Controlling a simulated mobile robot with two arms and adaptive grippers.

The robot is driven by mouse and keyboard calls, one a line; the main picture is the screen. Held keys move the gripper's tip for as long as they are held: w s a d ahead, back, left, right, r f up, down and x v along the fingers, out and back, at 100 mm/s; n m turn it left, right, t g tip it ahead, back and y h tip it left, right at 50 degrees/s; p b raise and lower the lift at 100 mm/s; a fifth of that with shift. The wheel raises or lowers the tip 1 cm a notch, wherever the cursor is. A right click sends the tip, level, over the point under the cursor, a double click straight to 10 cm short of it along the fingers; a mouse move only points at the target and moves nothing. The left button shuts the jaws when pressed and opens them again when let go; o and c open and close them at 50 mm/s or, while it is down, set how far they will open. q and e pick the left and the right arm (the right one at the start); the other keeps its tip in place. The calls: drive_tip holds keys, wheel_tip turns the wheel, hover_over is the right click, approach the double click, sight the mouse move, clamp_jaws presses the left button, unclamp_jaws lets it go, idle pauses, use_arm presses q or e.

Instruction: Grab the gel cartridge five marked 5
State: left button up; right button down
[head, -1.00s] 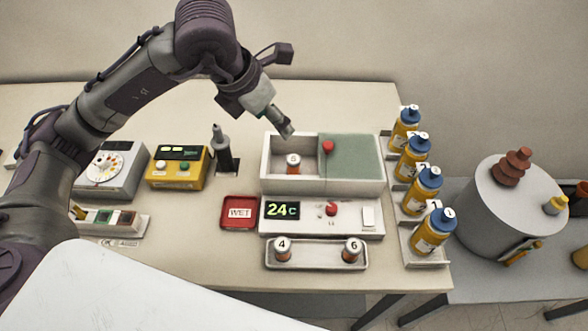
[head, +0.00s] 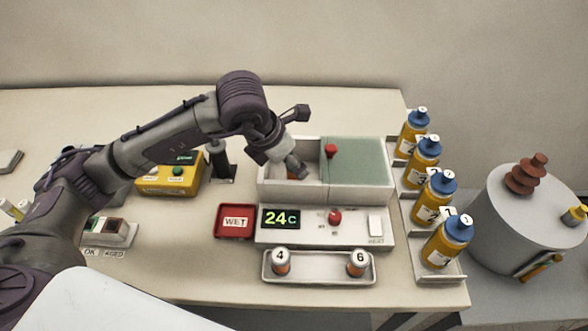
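The gel cartridge five (head: 291,176) is in the open left compartment of the white warming box (head: 288,194). Only a small orange part of it shows; my gripper hides the rest, including the number. My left gripper (head: 299,172) reaches down into that compartment, right at the cartridge. I cannot tell whether the fingers are around it or touching it, nor whether they are open or shut. My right gripper is not in view.
A green lid (head: 356,162) with a red knob (head: 331,151) covers the box's right side. Cartridges 4 (head: 281,262) and 6 (head: 357,263) stand in a front tray (head: 318,276). Several blue-capped bottles (head: 446,240) line the right. A dark upright tool (head: 219,160) stands left of the box.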

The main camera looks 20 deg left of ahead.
use_arm(q)
drive_tip(key=p+x, duration=0.1)
drive_tip(key=x, duration=0.1)
drive_tip(key=p+x, duration=0.1)
drive_tip(key=x, duration=0.2)
drive_tip(key=shift+w, duration=0.45)
drive_tip(key=shift+f, duration=0.25)
clamp_jaws()
